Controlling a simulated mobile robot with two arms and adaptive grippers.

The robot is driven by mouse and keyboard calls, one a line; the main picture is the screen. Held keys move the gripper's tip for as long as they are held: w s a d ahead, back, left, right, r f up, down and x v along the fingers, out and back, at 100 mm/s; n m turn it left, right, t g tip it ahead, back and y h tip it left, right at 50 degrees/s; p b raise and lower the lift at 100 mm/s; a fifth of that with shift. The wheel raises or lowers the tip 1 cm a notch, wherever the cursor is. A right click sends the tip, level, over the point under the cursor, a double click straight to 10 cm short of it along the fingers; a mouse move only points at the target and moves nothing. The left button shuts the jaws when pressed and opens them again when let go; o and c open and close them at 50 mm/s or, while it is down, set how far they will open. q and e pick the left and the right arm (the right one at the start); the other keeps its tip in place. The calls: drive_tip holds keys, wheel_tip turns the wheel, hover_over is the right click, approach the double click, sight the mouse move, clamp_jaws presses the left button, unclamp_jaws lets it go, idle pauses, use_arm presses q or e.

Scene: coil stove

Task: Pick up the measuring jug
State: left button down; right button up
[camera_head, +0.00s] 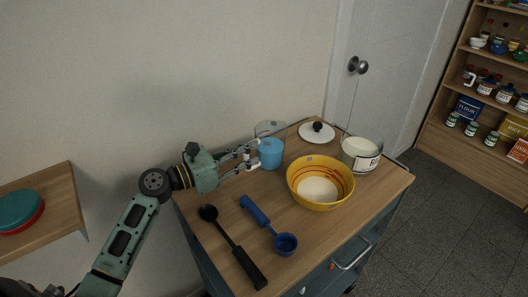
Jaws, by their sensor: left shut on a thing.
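The measuring jug appears to be the small blue vessel (271,154) near the back left of the wooden cart top. My left gripper (254,157) reaches in from the left and is shut at the near-left side of this blue vessel. Its fingers meet the left side, where a handle may be hidden; the exact contact is too small to see. The vessel looks upright, and I cannot tell whether its base touches the wood. My right gripper is not in view.
A yellow bowl (320,184) stands right of the vessel, with a labelled glass jar (361,155) and a white lid (317,134) behind. A clear glass thing (269,127) is behind the vessel. A black ladle (232,243) and blue scoop (285,243) lie in front.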

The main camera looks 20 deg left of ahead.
use_arm(q)
drive_tip(key=shift+r, duration=0.15)
drive_tip(key=shift+r, duration=0.65)
wheel_tip(320, 180, up, 3)
drive_tip(key=shift+f+p, duration=0.15)
drive_tip(key=shift+p, duration=0.25)
drive_tip(key=w+d+r+p, duration=0.3)
drive_tip(key=d+r, duration=0.3)
drive_tip(key=d, duration=0.5)
drive_tip(key=shift+w+r, duration=0.4)
drive_tip(key=shift+w, duration=0.1)
